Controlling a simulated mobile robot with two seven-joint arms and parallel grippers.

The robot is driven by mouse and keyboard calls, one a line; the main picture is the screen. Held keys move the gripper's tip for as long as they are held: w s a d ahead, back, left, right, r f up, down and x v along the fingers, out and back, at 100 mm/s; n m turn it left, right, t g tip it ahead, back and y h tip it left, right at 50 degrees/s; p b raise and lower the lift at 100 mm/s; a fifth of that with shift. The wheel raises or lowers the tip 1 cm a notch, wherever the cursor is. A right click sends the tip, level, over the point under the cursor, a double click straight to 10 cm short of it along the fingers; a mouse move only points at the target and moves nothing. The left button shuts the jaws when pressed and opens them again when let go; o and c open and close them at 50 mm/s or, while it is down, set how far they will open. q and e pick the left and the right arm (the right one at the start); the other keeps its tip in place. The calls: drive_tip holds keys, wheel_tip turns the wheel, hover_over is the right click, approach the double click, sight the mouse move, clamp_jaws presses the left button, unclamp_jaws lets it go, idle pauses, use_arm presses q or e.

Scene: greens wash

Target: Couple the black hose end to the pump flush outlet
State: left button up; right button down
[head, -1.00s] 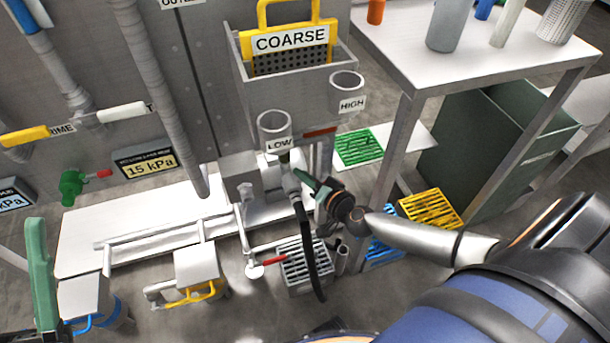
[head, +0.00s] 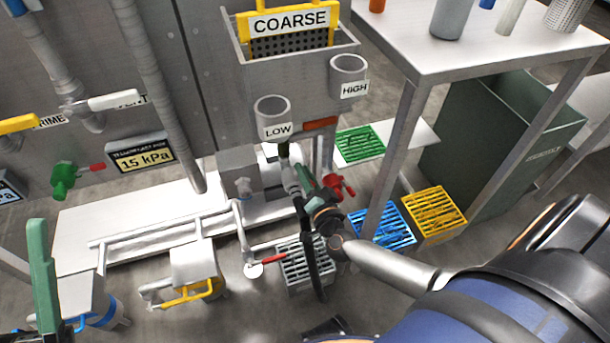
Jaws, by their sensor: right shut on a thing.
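My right gripper (head: 301,187) has green fingers and is shut on the black hose (head: 312,262), close to its upper end under the LOW cup. A light grey collar (head: 290,176) shows at the top of the hose. The hose hangs down past a grey grate. The grey pump body (head: 243,172) stands just left of the hose end. The flush outlet cannot be made out clearly, and I cannot tell whether the hose end touches it. My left gripper (head: 40,290) shows only partly at the lower left edge, its jaw opening not readable.
A red valve (head: 338,187) sits right beside my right gripper. The LOW cup (head: 272,116) and HIGH cup (head: 347,77) are above. A red-handled lever (head: 272,258) and grey grate (head: 304,268) lie below. A table leg (head: 390,170) stands to the right.

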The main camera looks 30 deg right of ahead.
use_arm(q)
drive_tip(key=shift+d+f+b, duration=0.1)
drive_tip(key=shift+f+b, duration=0.6)
drive_tip(key=shift+f, duration=0.3)
use_arm(e)
drive_tip(key=shift+s+a+f+m+t+h, duration=0.15)
drive_tip(key=shift+m+t+h, duration=0.35)
drive_tip(key=shift+h, duration=0.5)
drive_tip(key=c, duration=0.8)
unclamp_jaws()
